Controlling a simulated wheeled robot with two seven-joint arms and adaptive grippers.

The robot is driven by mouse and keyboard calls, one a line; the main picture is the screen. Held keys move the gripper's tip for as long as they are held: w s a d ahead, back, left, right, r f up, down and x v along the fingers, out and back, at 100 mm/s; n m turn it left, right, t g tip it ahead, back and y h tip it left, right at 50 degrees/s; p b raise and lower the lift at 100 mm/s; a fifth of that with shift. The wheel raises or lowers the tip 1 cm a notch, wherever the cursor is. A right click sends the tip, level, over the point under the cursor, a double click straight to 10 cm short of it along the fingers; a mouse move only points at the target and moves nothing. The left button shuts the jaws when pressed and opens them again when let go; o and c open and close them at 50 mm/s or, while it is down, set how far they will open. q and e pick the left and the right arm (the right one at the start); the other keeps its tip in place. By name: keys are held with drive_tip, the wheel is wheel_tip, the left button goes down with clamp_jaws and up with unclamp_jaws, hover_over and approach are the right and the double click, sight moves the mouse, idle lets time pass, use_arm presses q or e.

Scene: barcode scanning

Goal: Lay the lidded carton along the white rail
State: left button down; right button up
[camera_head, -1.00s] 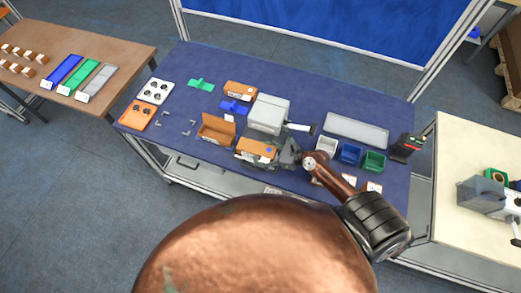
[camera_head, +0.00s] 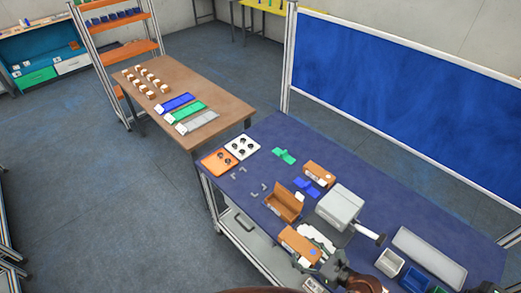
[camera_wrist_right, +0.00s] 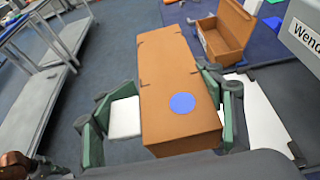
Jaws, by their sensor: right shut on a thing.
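My right gripper (camera_head: 310,262) is shut on a closed brown carton (camera_head: 297,243) near the front edge of the blue table. In the right wrist view, the gripper (camera_wrist_right: 168,115) has its green-grey fingers on both sides of the carton (camera_wrist_right: 175,70), which has a blue dot on one end. Three long strips lie on the brown table: blue, green and a pale grey strip (camera_head: 198,122). The pale one, with a white tag at its end, is the nearest match for the white rail. My left gripper is not in view.
An open brown carton (camera_head: 284,205) and a grey machine (camera_head: 340,206) stand close to the held carton. Another brown box (camera_head: 320,173) stands behind. Orange (camera_head: 218,162) and white (camera_head: 243,146) plates lie at the table's left end.

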drive_tip(key=w+d+r+n+g+y+b, duration=0.1)
drive_tip(key=w+d+r+n+g+b, duration=0.1)
drive_tip(key=w+r+b, duration=0.4)
drive_tip(key=d+b, duration=0.1)
drive_tip(key=b, duration=0.2)
drive_tip(key=shift+w+d+r+n+y+b, duration=0.15)
drive_tip(key=shift+d+r+n+y+b, duration=0.05)
drive_tip(key=shift+d+n+y+b, duration=0.15)
